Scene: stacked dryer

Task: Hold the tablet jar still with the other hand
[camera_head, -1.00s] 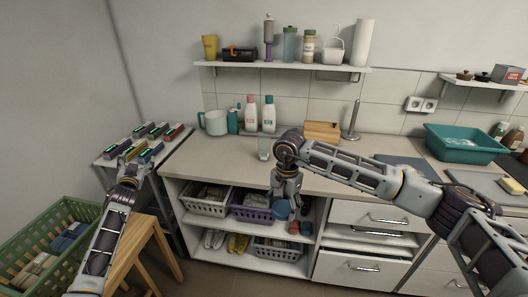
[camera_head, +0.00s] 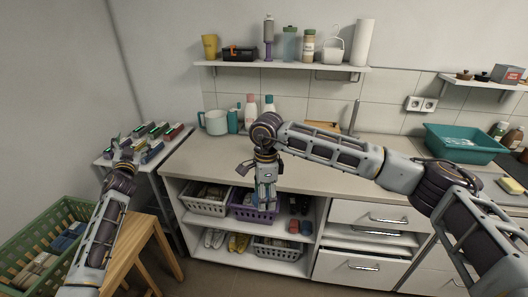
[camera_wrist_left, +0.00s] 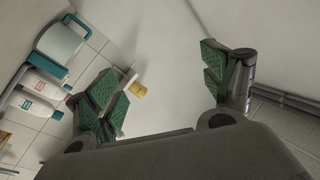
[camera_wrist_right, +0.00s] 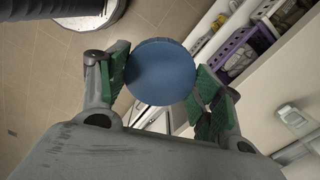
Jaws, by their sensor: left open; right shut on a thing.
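A round blue-topped object (camera_wrist_right: 161,72), which looks like the tablet jar, sits between the fingers of my right gripper (camera_wrist_right: 162,82) in the right wrist view. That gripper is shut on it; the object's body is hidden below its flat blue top. In the head view my right gripper (camera_head: 264,200) hangs in front of the open shelves, below the counter edge, and the object is hard to make out there. My left gripper (camera_head: 125,152) is open and empty, above the small side table at left. In the left wrist view its fingers (camera_wrist_left: 162,88) are spread apart, away from the jar.
The side table (camera_head: 107,163) carries several small boxes. A wooden stool (camera_head: 150,235) and a green basket (camera_head: 30,240) stand in front of it. The counter (camera_head: 215,160) has free room at front left. A purple basket (camera_head: 240,208) is on the shelf behind my right gripper.

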